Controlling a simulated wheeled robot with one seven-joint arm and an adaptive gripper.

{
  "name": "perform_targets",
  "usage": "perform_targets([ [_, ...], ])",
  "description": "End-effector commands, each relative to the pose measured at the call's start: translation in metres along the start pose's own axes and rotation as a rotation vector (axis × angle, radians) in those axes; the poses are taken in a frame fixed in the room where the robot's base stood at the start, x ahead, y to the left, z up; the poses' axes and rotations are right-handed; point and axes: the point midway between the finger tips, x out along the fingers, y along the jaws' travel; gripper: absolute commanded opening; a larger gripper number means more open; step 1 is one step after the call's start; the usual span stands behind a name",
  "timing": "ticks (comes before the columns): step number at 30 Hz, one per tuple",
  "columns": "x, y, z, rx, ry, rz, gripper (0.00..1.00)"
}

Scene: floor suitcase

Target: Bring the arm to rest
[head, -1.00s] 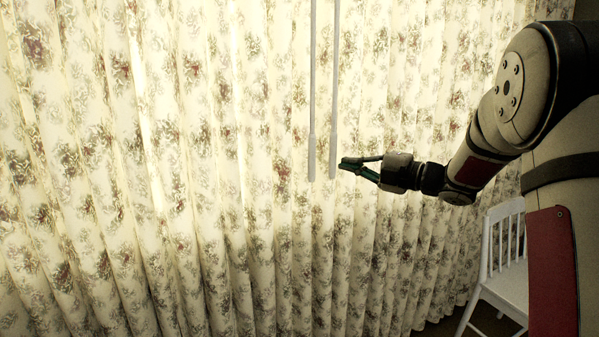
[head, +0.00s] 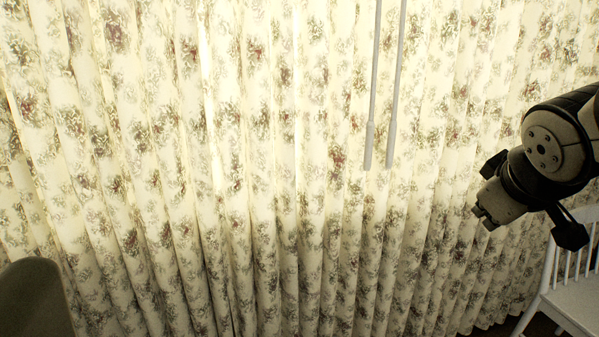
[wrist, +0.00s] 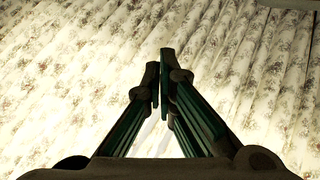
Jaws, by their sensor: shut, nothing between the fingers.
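My gripper (wrist: 161,78) shows in the wrist view with its two green fingers brought together at the tips. Nothing is held between them. The floral curtain fills the background behind the fingers. In the head view my arm is at the right edge, folded in front of the curtain. The fingers cannot be made out clearly there.
A floral curtain (head: 250,200) spans the head view. Two pale hanging rods (head: 370,145) are left of my arm, with a visible gap between. A white chair (head: 575,300) stands at lower right, below my arm. A dark rounded shape (head: 35,300) is at lower left.

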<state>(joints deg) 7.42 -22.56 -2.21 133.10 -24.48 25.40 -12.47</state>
Motion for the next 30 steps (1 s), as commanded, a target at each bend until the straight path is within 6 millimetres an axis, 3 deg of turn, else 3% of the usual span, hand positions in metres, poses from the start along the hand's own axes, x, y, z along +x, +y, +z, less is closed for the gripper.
perform_targets([
  [3,-0.035,-0.046,0.056,0.136,-0.157,-0.106,0.00],
  [6,-0.060,-0.081,0.096,0.221,-0.278,-0.189,0.00],
  [12,-0.103,-0.136,0.152,0.320,-0.465,-0.318,0.00],
  [18,-0.144,-0.176,0.195,0.375,-0.617,-0.424,0.00],
  [30,-0.186,-0.137,0.150,0.385,-0.513,-0.400,0.00],
])
